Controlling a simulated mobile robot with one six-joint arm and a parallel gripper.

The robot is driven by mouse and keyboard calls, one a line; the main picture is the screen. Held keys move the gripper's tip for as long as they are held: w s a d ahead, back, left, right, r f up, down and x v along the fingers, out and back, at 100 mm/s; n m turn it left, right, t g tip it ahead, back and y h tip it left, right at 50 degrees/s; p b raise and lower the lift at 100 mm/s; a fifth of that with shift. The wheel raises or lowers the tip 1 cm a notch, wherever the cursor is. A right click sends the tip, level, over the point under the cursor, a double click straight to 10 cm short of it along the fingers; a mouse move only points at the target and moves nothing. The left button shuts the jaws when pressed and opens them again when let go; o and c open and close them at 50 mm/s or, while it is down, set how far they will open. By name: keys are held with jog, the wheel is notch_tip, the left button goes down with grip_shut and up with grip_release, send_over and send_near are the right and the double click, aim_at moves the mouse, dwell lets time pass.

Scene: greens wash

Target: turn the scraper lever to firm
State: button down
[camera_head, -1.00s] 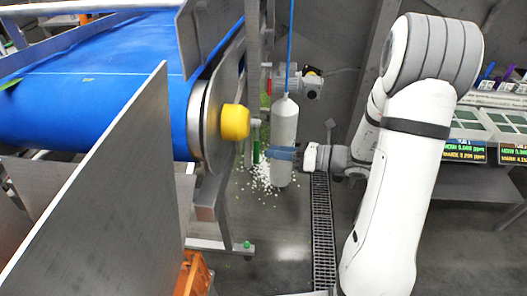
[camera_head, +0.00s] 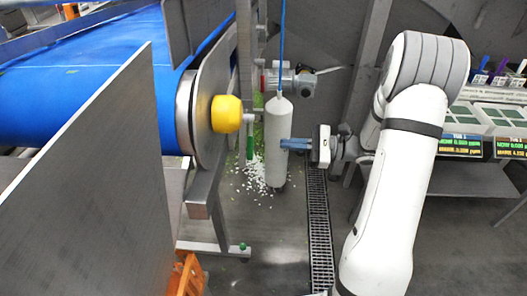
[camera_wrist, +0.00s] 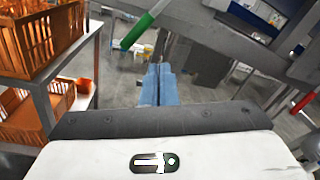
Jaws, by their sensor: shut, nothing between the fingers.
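A lever with a green grip (camera_head: 250,144) hangs nearly upright beside the conveyor's end, left of the white cylinder. In the wrist view a green grip (camera_wrist: 137,31) on a pale rod slants across the upper left, beyond my fingers. My gripper (camera_head: 284,144) has blue fingers pointing left, shut with nothing between them. Its fingertips overlap the right part of the white cylinder in the head view and stand apart from the green grip. In the wrist view the closed fingers (camera_wrist: 160,72) are at centre, below and right of the green grip. No lever position marking is readable.
The white cylinder (camera_head: 277,165) hangs on a blue hose between gripper and lever. The blue belt (camera_head: 90,95) and yellow hub (camera_head: 227,114) are left. White bits lie on the floor by a drain grate (camera_head: 320,230). Orange crates (camera_wrist: 40,40) stand on a rack. A red grip (camera_wrist: 303,102) is right.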

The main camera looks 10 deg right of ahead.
notch_tip(320, 180, down, 2)
jog(key=w+d+n+g+b, duration=0.1)
jog(key=w+d+n, duration=0.15)
jog(key=n, duration=0.45)
jog(key=s+a+r+n+p, duration=0.1)
jog(key=s+a+n+p, duration=0.1)
jog(key=a, duration=0.8)
jog(key=shift+s+a+r+g+y+p, duration=0.2)
jog(key=shift+r+g+y+p, duration=0.15)
jog(key=shift+p, duration=0.35)
